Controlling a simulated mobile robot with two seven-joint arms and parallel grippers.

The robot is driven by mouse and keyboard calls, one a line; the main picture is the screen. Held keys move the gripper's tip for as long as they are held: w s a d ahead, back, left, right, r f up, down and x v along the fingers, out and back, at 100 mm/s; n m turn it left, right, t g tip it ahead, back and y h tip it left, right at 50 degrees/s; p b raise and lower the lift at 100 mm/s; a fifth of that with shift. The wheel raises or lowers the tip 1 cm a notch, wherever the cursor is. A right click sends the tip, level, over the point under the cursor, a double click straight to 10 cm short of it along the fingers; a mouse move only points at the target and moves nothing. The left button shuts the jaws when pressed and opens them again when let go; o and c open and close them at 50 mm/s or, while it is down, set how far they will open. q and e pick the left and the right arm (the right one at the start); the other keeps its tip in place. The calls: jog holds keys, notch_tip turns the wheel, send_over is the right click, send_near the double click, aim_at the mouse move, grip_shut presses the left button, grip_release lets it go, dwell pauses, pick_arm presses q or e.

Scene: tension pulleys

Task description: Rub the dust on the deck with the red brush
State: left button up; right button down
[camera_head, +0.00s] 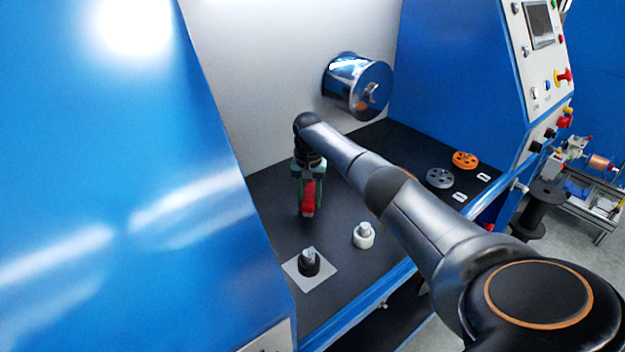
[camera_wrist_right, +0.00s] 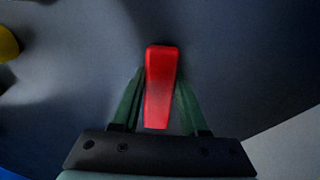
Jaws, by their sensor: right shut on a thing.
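The red brush (camera_head: 308,198) is in my right gripper (camera_head: 308,185), over the dark deck (camera_head: 275,215) in the head view. In the right wrist view the brush (camera_wrist_right: 161,88) sits between the two green fingers of the gripper (camera_wrist_right: 160,95), which are shut on it. The brush points down to the deck; I cannot tell whether its lower end touches. The deck (camera_wrist_right: 240,50) looks dark and plain around it, and no distinct dust shows. My left gripper is not in view.
A white knobbed part (camera_head: 363,236) and a black knobbed part (camera_head: 309,263) on a grey plate (camera_head: 325,276) stand nearer the front. Grey (camera_head: 440,178) and orange (camera_head: 465,160) wheels lie to the right. A shiny drum (camera_head: 350,85) juts from the back wall.

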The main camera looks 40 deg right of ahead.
aim_at(290, 220)
jog(key=shift+w+a+r+p, duration=0.1)
jog(key=shift+a+p, duration=1.1)
jog(key=shift+a, duration=0.05)
jog(key=shift+a+f, duration=0.2)
jog(key=shift+a, duration=0.3)
jog(key=shift+w+a+f, duration=0.1)
jog(key=shift+w+a, duration=0.05)
jog(key=shift+a, duration=1.35)
jog(key=shift+d+r, duration=0.1)
jog(key=shift+r, duration=3.05)
jog(key=shift+w, duration=0.1)
